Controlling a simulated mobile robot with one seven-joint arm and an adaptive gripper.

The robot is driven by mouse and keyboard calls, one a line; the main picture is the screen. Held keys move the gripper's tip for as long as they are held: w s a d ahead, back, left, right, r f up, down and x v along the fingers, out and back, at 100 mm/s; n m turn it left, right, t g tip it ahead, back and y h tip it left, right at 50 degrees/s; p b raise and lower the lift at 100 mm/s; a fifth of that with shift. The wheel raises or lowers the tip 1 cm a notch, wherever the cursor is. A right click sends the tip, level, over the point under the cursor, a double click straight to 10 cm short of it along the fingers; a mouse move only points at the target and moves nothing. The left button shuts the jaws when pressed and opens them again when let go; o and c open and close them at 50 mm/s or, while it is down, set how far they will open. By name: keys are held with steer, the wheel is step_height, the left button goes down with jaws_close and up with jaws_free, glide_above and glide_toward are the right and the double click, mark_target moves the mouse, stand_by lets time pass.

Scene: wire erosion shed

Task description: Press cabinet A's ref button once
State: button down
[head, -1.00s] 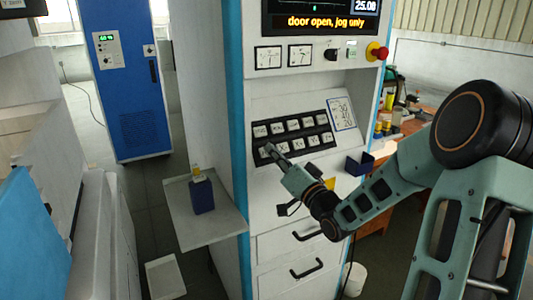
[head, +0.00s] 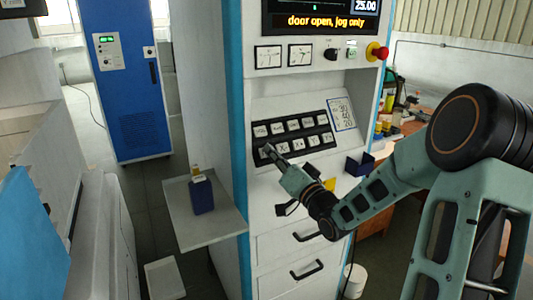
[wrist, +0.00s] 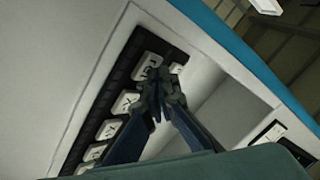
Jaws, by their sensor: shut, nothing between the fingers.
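Cabinet A appears to be the white machine front with a blue edge (head: 283,222). It carries a black button panel (head: 303,128) with two rows of white keys. The key labels are too small to read, so I cannot tell which one is the ref button. My gripper (head: 269,150) is shut and empty, its tips at the left end of the lower row. In the wrist view the closed fingertips (wrist: 158,85) are over the end of the panel, close to an end key (wrist: 148,66). They partly hide the keys there, and I cannot tell if they touch one.
A screen (head: 320,18) above reads "door open, jog only". A red emergency knob (head: 377,51) is at upper right. A small dark bin (head: 359,163) sits right of the panel. A side shelf (head: 222,222) holds a blue container (head: 202,195). Drawer handles (head: 307,268) are below.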

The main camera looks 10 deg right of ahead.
stand_by(0.5)
steer(key=shift+s+d+r+p, duration=0.15)
steer(key=shift+s+r+p, duration=0.25)
steer(key=shift+s, duration=0.15)
steer(key=shift+s+d+r+p, duration=0.2)
steer(key=shift+s+r+p, duration=0.3)
steer(key=shift+s, duration=0.15)
steer(key=shift+s+d+r+p, duration=0.2)
steer(key=shift+s+r+p, duration=0.25)
steer(key=shift+s, duration=0.2)
steer(key=shift+s+d+r+p, duration=0.2)
steer(key=shift+s+r+p, duration=0.3)
steer(key=shift+s, duration=0.15)
